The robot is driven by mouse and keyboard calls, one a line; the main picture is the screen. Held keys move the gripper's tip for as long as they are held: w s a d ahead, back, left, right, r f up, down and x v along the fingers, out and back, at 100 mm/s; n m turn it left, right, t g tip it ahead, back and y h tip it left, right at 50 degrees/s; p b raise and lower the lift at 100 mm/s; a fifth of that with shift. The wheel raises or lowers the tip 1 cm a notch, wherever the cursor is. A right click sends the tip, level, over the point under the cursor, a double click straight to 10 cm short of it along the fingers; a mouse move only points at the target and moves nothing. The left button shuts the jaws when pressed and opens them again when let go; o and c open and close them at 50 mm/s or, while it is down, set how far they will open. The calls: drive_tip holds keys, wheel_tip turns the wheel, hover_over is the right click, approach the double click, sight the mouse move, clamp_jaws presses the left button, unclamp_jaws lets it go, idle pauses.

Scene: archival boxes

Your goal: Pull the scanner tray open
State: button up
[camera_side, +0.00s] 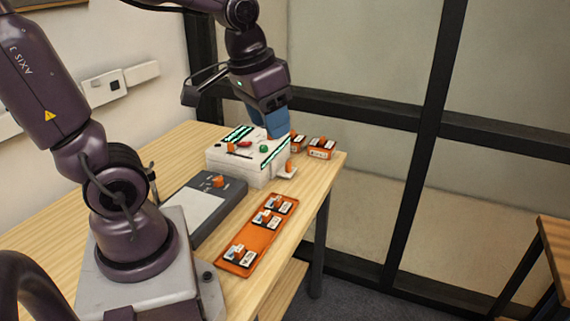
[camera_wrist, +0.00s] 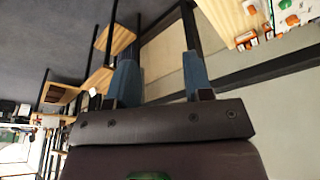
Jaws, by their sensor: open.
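A white box-shaped device (camera_side: 238,168) with green-lit strips and small coloured controls stands on the table; it looks like the scanner. A small white piece with an orange knob (camera_side: 288,168) sticks out low at its right side, possibly its tray; I cannot tell how far out it is. My gripper (camera_side: 277,128) has blue fingers and is just above and behind the device's right end, partly overlapping it in the side view; contact cannot be told. In the wrist view, my gripper (camera_wrist: 160,65) is open with nothing between the fingers. Part of the device (camera_wrist: 292,12) shows at the top right corner.
A dark grey flat unit (camera_side: 233,196) with a pale panel and orange knob lies in front. An orange tray (camera_side: 258,238) holds several small boxes. Small orange boxes (camera_side: 321,148) stand at the table's far right corner. A dark-framed glass wall (camera_side: 405,130) is beyond the table.

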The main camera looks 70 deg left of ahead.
drive_tip(key=w+a+f+g, duration=0.2)
drive_tip(key=w+a+f, duration=0.2)
drive_tip(key=w+a, duration=0.4)
drive_tip(key=m+g, duration=0.1)
drive_tip(key=m, duration=0.8)
hover_over(289, 163)
wheel_tip(289, 163, down, 13)
drive_tip(key=shift+h, duration=0.3)
wheel_tip(289, 163, down, 13)
drive_tip(key=shift+a, duration=0.15)
clamp_jaws()
